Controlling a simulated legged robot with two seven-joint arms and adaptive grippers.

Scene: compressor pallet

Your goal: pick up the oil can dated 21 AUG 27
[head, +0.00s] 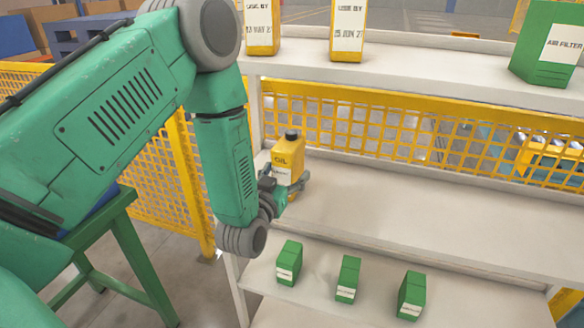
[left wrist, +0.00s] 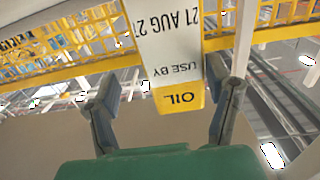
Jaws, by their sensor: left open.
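A yellow oil can (head: 288,158) with a dark cap and a white label stands upright at the left end of the middle shelf. In the left wrist view the can (left wrist: 178,98) appears upside down, and its label reads USE BY 21 AUG 2, with the last digit not clear. My left gripper (head: 285,187) is at the can, its jaws hiding part of the lower can. In the left wrist view the open fingers of my left gripper (left wrist: 168,100) lie on either side of the can, with gaps visible. My right gripper is not in view.
The top shelf holds two more yellow cans (head: 262,28) (head: 347,30), one dated 25 JUN 27, and a green air filter box (head: 550,45). Three small green boxes (head: 348,280) stand on the lower shelf. Yellow mesh (head: 400,125) runs behind. The middle shelf (head: 430,215) is clear rightward.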

